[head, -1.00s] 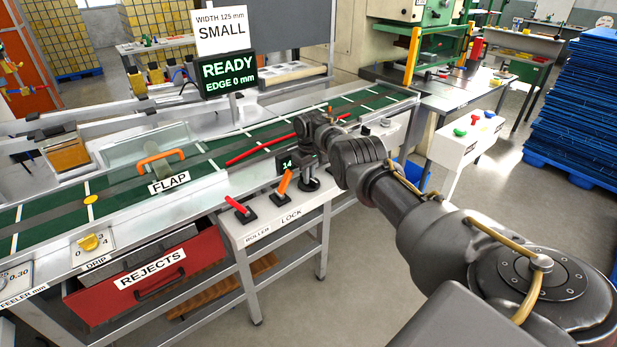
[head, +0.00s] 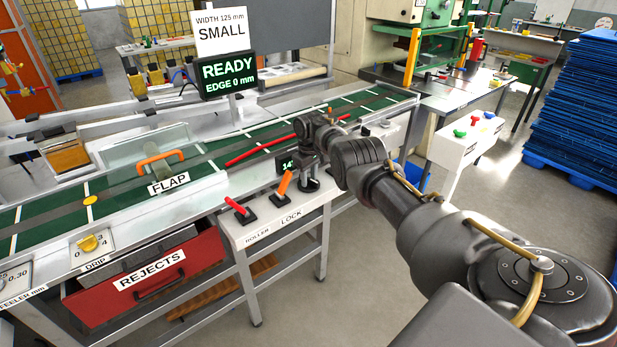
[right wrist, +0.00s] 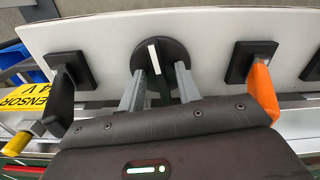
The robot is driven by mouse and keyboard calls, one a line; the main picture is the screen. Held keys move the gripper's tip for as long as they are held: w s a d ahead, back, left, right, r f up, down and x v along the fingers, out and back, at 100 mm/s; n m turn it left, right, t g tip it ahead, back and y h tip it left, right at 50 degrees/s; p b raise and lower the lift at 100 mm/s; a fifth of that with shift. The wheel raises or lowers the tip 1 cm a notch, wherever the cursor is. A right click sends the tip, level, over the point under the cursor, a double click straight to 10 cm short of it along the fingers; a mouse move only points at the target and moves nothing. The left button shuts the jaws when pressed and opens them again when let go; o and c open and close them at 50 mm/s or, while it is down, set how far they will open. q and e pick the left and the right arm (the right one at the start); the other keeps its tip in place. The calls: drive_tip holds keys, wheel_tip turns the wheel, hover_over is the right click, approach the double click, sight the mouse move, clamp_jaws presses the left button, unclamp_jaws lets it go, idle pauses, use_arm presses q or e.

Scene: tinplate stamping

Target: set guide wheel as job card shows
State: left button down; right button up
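The guide wheel is a round black knob with a white bar mark (right wrist: 158,58) on a pale panel in the right wrist view. In the head view my right arm mostly hides it. My right gripper (right wrist: 164,77) is right at the wheel, its two grey fingers apart at the lower part of the knob; contact is unclear. It also shows in the head view (head: 309,150). The white job card (head: 221,30) reads WIDTH 125 mm, SMALL. A small dark display (head: 287,165) shows green digits starting with 14, partly covered by my gripper. My left gripper is out of view.
A red lever (head: 237,206) and an orange lever (head: 283,184) stand beside the wheel; the orange one (right wrist: 262,90) is close to my gripper. The READY screen (head: 228,76) reads EDGE 0 mm.

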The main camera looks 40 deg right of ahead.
sight(309, 178)
drive_tip(key=shift+r, duration=0.1)
drive_tip(key=shift+r, duration=0.3)
wheel_tip(309, 178, up, 10)
drive_tip(key=p, duration=0.2)
idle(0.5)
